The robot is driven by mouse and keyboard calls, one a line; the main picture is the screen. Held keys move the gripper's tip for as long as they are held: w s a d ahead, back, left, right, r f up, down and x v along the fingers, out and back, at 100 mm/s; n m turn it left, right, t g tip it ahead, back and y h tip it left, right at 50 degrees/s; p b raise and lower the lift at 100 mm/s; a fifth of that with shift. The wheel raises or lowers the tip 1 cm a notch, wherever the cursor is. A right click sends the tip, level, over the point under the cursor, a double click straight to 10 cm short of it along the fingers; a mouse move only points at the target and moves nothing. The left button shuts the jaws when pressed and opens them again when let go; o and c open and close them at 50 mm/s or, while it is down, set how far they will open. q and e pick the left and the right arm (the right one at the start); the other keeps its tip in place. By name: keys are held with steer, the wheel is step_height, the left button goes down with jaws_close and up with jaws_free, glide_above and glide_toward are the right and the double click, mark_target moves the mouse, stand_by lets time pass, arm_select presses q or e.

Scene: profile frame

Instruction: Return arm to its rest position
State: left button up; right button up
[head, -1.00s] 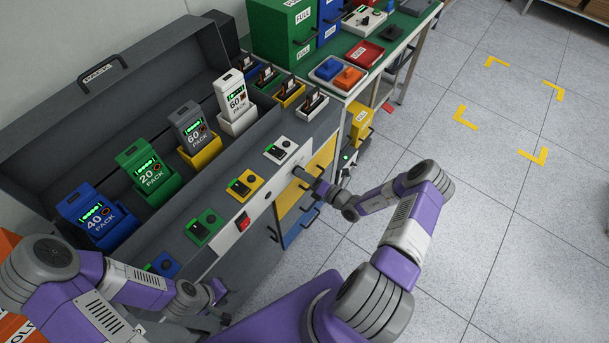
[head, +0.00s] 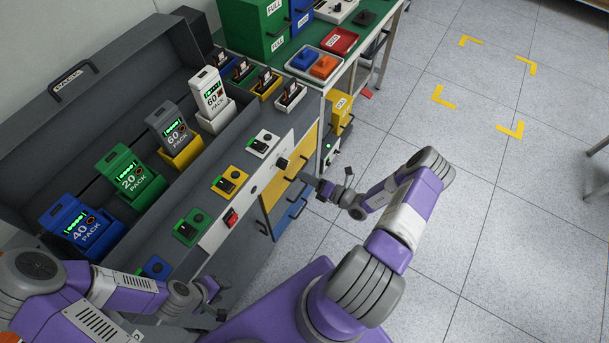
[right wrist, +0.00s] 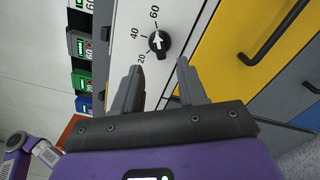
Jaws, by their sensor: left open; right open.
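My right gripper (head: 338,188) is open and empty, beside the right end of the pack bench's front panel. In the right wrist view its two fingers (right wrist: 158,88) are spread apart, with a black dial (right wrist: 159,42) just beyond them. The dial's white pointer is near the 60 mark, and the fingers are apart from it. The dial also shows in the head view (head: 282,163). My left gripper (head: 213,296) is low at the front of the bench, near the blue panel module (head: 156,268); its fingers look apart and empty.
Blue (head: 75,224), green (head: 131,176), grey (head: 172,130) and white (head: 209,95) packs stand in the bench. A red switch (head: 231,217) is on the front panel. A green table (head: 364,48) with trays stands at the back. The floor on the right is clear, with yellow corner marks.

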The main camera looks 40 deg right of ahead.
steer(key=s+a+f+n+g+y, duration=0.1)
steer(key=s+a+n+g+y, duration=0.2)
steer(key=a+n+g, duration=0.35)
steer(key=s+a+n+g+y, duration=0.2)
steer(key=a+n+g+y, duration=0.15)
steer(key=a, duration=0.65)
steer(key=s+a+n+g+h, duration=0.3)
steer(key=s+n+h, duration=0.1)
steer(key=n, duration=1.1)
steer(key=s+a+f+n+g+h, duration=0.1)
steer(key=s+a+n+g+h, duration=0.2)
steer(key=n, duration=1.3)
steer(key=s+h, duration=0.2)
steer(key=s, duration=0.1)
steer(key=shift+f, duration=0.2)
